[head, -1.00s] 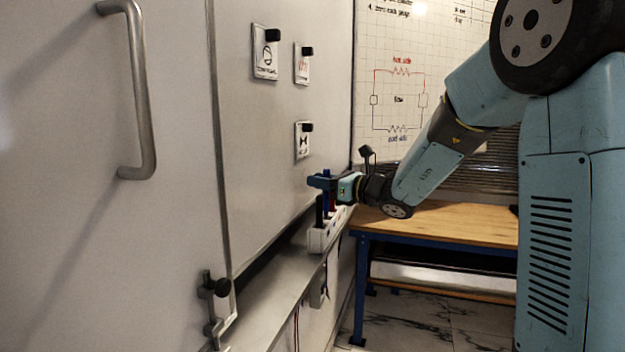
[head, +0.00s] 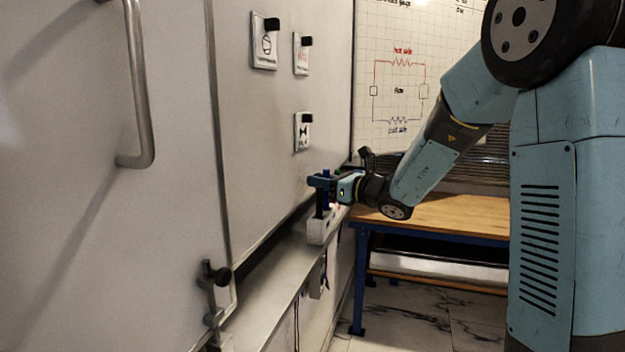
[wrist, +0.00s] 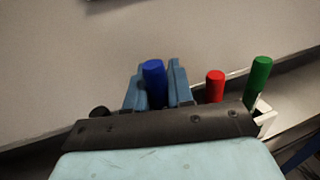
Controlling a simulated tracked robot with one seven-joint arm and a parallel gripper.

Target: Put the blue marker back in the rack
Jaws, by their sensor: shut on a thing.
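My gripper (head: 322,183) is shut on the blue marker (wrist: 154,80), which stands upright between the fingers in the wrist view. In the head view the blue marker (head: 326,176) is over the white rack (head: 321,232). I cannot tell whether its lower end is inside a slot. The rack (wrist: 267,122) shows only at its right end in the wrist view; my gripper hides the rest. A red marker (wrist: 215,84) and a green marker (wrist: 260,80) stand right of my gripper, and a dark round top (wrist: 100,112) is to its left.
The rack sits on a narrow grey ledge (head: 270,312) along the white board (head: 270,130). Cards with black clips (head: 302,132) hang on the board. A door handle (head: 140,90) is at left, a clamp (head: 218,280) on the ledge, and a wooden bench (head: 450,218) behind.

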